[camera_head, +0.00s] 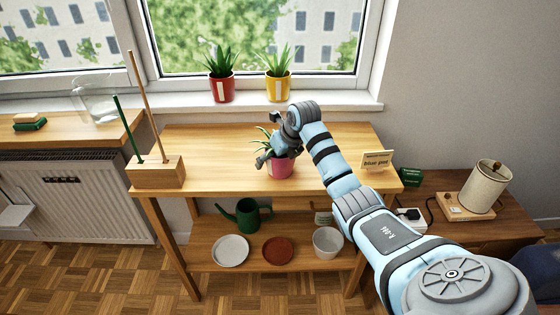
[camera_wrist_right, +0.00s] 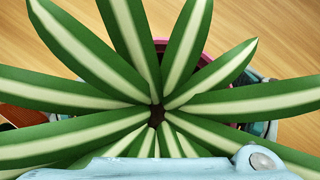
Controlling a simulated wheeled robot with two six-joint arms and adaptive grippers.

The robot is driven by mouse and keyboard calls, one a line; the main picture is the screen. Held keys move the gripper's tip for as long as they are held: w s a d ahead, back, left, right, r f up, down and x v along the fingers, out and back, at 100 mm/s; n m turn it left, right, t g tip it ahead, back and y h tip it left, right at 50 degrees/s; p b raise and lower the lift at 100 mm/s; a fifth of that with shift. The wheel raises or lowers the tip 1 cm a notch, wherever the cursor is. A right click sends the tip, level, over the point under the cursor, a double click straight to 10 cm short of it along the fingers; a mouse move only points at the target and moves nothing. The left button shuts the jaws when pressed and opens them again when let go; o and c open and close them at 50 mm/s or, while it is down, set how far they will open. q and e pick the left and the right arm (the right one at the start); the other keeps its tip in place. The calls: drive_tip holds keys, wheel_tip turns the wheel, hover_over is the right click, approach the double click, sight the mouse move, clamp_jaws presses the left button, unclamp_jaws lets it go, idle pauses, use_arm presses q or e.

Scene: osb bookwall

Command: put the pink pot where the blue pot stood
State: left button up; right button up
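The pink pot (camera_head: 281,169) is upright at the bench top's front middle. It holds a striped green plant, which fills the right wrist view (camera_wrist_right: 157,112); a bit of pink rim (camera_wrist_right: 160,45) shows behind the leaves. My right gripper (camera_head: 272,158) is at the pot from above, with finger parts to both sides of it. Leaves hide where the fingers meet the pot, so I cannot tell whether they grip it. No blue pot is in view. My left gripper is not in view.
A red pot (camera_head: 222,88) and a yellow pot (camera_head: 278,87) stand on the windowsill (camera_head: 330,99). A wooden block with sticks (camera_head: 156,172) is at the bench's left, a small sign (camera_head: 377,160) at its right. The bench top (camera_head: 220,150) is otherwise clear.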

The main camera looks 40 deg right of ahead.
drive_tip(key=shift+s, duration=0.15)
drive_tip(key=c, duration=1.3)
drive_tip(key=shift+r, duration=0.1)
drive_tip(key=shift+r, duration=0.1)
drive_tip(key=shift+c, duration=0.2)
